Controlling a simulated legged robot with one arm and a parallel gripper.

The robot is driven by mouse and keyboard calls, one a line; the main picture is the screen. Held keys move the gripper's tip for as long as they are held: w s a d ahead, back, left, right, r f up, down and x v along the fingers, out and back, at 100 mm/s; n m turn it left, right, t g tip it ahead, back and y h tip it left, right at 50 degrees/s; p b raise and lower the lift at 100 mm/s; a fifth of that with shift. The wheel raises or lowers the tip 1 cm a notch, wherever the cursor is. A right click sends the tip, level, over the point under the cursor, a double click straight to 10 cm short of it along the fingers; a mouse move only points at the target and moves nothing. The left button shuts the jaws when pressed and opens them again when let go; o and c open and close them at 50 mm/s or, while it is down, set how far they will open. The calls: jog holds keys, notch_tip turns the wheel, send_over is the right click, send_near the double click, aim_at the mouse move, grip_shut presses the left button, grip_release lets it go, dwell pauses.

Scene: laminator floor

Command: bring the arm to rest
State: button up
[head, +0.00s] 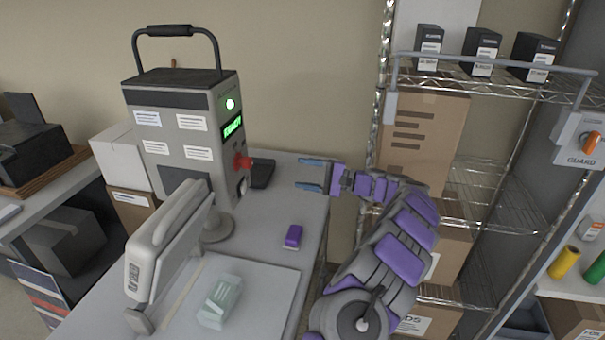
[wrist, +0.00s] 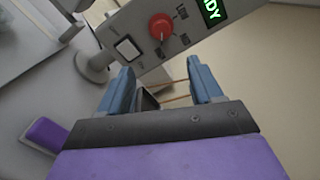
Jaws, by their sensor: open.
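My gripper (head: 312,174) is at the end of my purple and grey arm, over the right edge of the table. Its blue fingers are apart with nothing held between them. In the wrist view the open fingers (wrist: 164,92) point toward the machine. The grey control box (head: 180,130) stands at the back of the table with a black handle, a lit green light and a green display reading READY. Its red knob (head: 243,162) faces my gripper, with a gap between, and shows in the wrist view (wrist: 162,26) beside a white switch (wrist: 128,48).
A purple block (head: 292,237) lies on the table (head: 262,215). A pale translucent block (head: 219,301) lies on a light mat, beside a grey lever-like device (head: 165,245). A wire shelf rack (head: 480,190) with boxes stands right. A GUARD switch box (head: 580,140) is on its right side.

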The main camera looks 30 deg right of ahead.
dwell(0.3)
